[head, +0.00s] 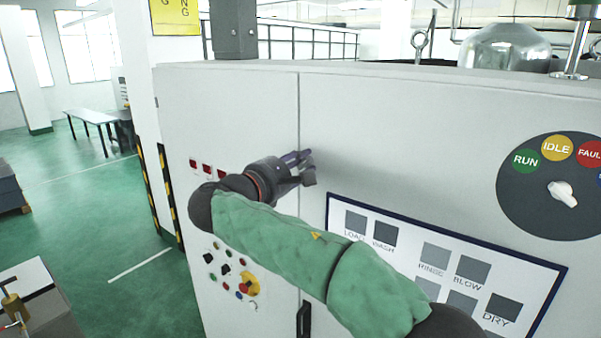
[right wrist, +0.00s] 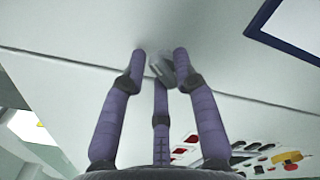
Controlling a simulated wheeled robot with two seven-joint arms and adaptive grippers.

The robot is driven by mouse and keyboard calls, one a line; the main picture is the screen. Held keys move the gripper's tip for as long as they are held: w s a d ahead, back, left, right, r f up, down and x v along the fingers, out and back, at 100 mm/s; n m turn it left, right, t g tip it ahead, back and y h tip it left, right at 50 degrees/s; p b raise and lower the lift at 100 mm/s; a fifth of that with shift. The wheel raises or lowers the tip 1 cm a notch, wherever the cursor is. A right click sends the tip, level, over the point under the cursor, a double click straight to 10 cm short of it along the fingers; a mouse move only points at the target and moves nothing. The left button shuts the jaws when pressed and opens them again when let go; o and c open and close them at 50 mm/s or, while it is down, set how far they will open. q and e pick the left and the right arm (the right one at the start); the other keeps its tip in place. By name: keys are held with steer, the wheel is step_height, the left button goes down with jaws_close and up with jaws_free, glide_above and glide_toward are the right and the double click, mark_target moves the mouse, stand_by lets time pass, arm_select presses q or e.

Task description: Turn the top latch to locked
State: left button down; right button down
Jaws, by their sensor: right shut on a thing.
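The top latch shows in the right wrist view as a small grey handle (right wrist: 161,68) on the pale cabinet face, between my fingertips. My right gripper (head: 304,167) is at the cabinet front beside the vertical door seam, its purple fingers closed around the latch. It also shows in the right wrist view (right wrist: 160,62), with fingers on both sides of the handle and one behind it. In the head view the latch is mostly hidden by the fingers, and I cannot tell its exact angle. My left gripper is not in view.
A black lower handle (head: 304,318) sits on the same seam. A blue-framed label panel (head: 410,238) and a round status dial (head: 560,215) are to the right. A button panel (head: 228,270) is left of my green-sleeved arm. Open green floor lies left of the cabinet.

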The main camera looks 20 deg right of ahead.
steer(key=m+b, duration=0.1)
steer(key=m, duration=0.2)
steer(key=shift+s+r+b, duration=0.1)
steer(key=shift+r+b, duration=0.15)
steer(key=shift+b, duration=0.15)
steer(key=shift+m, duration=0.4)
steer(key=shift+d+r, duration=0.1)
steer(key=shift+r, duration=0.05)
steer(key=c, duration=1.2)
jaws_free()
steer(key=shift+f, duration=0.2)
steer(key=shift+a, duration=0.2)
